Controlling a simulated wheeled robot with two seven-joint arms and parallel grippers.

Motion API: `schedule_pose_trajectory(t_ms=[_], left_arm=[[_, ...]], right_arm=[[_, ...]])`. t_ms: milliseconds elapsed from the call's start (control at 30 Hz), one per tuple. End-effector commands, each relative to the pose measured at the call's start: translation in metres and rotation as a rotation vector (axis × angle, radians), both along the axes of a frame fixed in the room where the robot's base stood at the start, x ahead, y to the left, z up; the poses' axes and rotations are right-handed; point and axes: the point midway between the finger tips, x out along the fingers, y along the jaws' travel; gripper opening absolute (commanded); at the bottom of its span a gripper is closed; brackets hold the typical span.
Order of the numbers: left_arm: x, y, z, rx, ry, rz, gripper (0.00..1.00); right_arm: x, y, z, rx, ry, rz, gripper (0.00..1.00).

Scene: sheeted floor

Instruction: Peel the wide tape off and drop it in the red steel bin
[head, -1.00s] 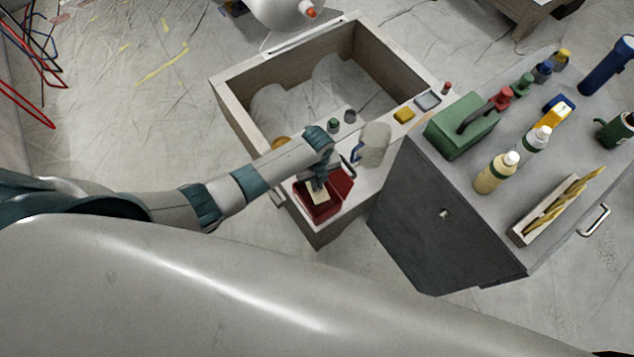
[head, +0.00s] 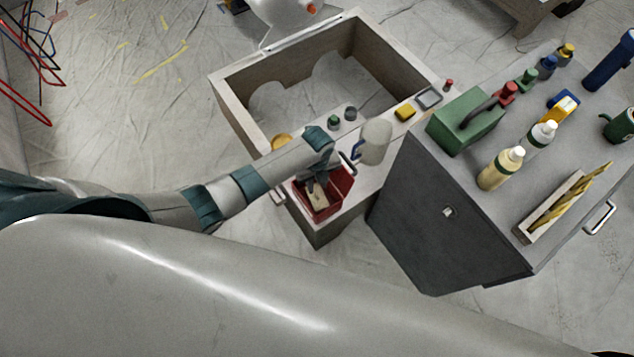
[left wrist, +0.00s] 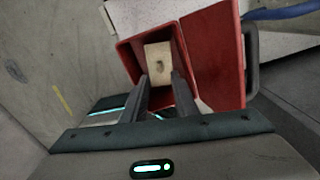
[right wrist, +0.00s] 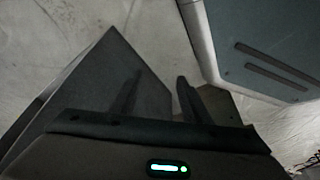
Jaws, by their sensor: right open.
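The red steel bin (head: 337,205) stands on the near end of the wooden box's top ledge, its red lid open at the right. It also shows in the left wrist view (left wrist: 186,102). A beige flat piece (head: 318,199), which looks like the tape, lies inside it; in the left wrist view (left wrist: 158,62) it has a dark spot. My left gripper (head: 316,181) is over the bin, fingers apart, with the piece just beyond the fingertips (left wrist: 162,76); contact is unclear. My right gripper (right wrist: 158,80) is open and empty beside a dark cabinet side.
The grey cabinet (head: 420,220) stands right of the bin, carrying a green toolbox (head: 462,125), bottles (head: 500,168) and a tray (head: 550,215). Sheeted floor lies around.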

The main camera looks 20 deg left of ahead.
Motion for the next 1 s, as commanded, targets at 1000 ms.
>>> schedule_pose_trajectory(t_ms=[1000], left_arm=[[0.001,0.0,0.118,0.0,-0.004,-0.002,0.27]], right_arm=[[0.011,0.015,0.008,0.027,-0.087,0.007,0.43]])
